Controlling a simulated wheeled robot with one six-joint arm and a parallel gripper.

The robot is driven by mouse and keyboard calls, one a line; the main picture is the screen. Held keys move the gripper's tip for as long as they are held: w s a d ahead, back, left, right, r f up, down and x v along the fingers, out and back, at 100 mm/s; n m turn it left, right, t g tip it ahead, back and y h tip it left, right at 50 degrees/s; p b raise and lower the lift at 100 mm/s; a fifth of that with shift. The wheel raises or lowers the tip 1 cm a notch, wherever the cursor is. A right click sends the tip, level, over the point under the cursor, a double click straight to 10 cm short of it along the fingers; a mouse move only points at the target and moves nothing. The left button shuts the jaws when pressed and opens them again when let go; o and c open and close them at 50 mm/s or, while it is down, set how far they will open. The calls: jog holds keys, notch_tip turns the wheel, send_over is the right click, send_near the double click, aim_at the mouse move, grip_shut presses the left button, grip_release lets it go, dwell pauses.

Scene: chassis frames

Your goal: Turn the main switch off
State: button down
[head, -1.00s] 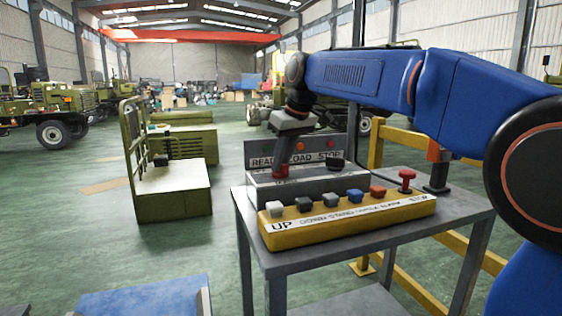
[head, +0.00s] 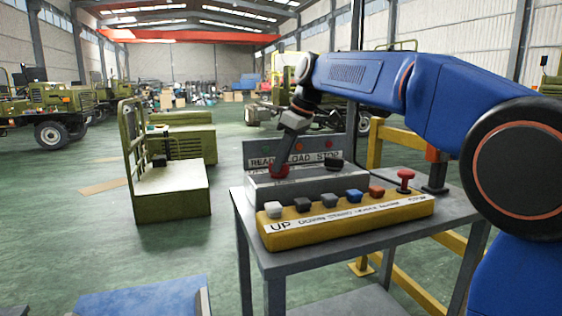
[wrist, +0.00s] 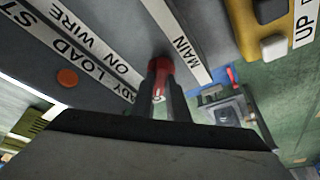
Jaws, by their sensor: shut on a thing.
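The main switch is a red knob (wrist: 160,68) beside a white MAIN label (wrist: 184,48) in the wrist view. It also shows in the head view as a red spot (head: 279,172) on the grey box (head: 310,186). My gripper (wrist: 161,84) has its two fingers closed on either side of the red knob. In the head view my gripper (head: 283,160) reaches down onto the knob, its wrist leaning to the right at the top. The fingers hide part of the knob, and I cannot read its turned position.
Behind is a panel (head: 330,147) labelled READY, LOAD, STOP. A black knob (head: 333,163) is to the right. All stand on a grey table (head: 300,257).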

jog(key=c, duration=1.7)
grip_release()
jog(key=v, duration=1.7)
jog(key=shift+s+d+r, duration=0.15)
jog(key=shift+d, duration=0.1)
